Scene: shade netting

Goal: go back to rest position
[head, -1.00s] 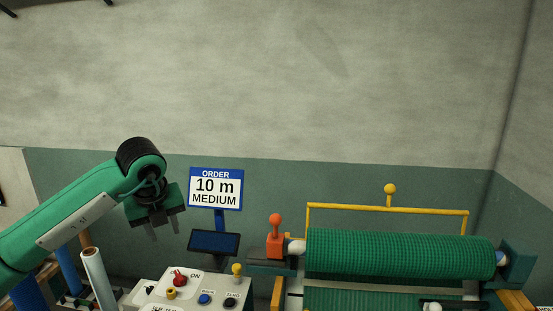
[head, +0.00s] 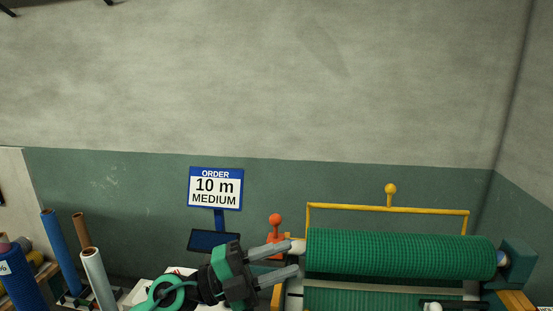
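My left gripper (head: 292,258) reaches in from the bottom, left of centre, with its two grey fingers pointing right. The fingers are spread apart with nothing held between them. They appear in front of the left end of the green netting roll (head: 400,253), below the orange-red knobbed lever (head: 276,237). I cannot tell whether they touch the machine. My arm and gripper hide most of the control panel (head: 143,291). My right gripper is not in view.
An order sign (head: 215,188) reading 10 m MEDIUM stands above a dark screen (head: 206,240). A yellow bar frame (head: 388,207) rises behind the roll. Blue, brown and white tubes (head: 97,280) stand at the left. The space before the wall above is clear.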

